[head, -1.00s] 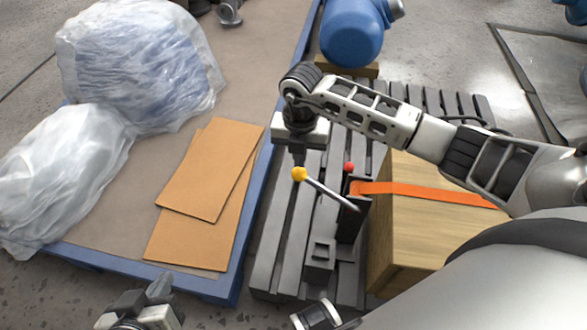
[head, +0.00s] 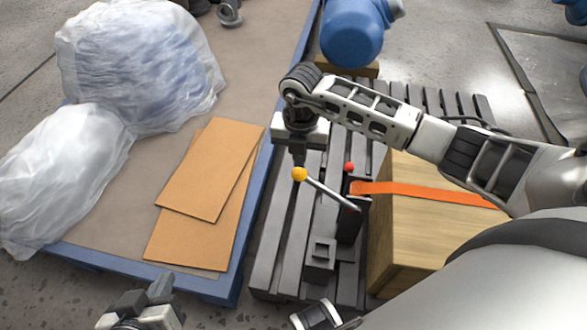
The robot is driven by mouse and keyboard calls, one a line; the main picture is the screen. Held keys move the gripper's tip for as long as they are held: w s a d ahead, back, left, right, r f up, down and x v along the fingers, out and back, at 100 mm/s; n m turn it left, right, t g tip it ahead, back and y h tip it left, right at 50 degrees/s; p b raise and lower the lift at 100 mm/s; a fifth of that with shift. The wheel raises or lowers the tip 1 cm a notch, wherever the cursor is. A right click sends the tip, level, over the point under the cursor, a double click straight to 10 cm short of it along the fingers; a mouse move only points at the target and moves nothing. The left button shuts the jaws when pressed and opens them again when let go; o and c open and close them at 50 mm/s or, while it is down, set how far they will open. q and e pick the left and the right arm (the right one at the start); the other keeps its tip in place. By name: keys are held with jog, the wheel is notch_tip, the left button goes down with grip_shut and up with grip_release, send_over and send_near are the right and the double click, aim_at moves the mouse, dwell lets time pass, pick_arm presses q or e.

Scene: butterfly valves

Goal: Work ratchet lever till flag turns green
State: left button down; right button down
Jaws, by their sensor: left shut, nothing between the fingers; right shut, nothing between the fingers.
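The ratchet lever is a thin metal rod (head: 330,193) with a yellow ball knob (head: 299,174), slanting from the dark ratchet housing (head: 350,222) up to the left. The flag (head: 349,167) is a small red ball on top of the housing. An orange strap (head: 425,192) runs from the housing over a wooden crate (head: 412,235). My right gripper (head: 299,160) is shut, pointing down right at the yellow knob; I cannot tell whether it touches it. My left gripper (head: 160,285) is shut and empty at the bottom left, far from the lever.
The crate stands on a grey slatted pallet (head: 272,255). Left of it, a blue-edged table (head: 227,285) holds cardboard sheets (head: 205,185) and plastic-wrapped bundles (head: 140,60). A blue valve body (head: 352,35) stands behind the pallet.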

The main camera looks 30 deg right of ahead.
aim_at(301, 170)
jog(key=shift+f+b, duration=0.8)
jog(key=shift+f, duration=0.75)
jog(key=shift+s, duration=0.1)
jog(key=shift+d, duration=0.1)
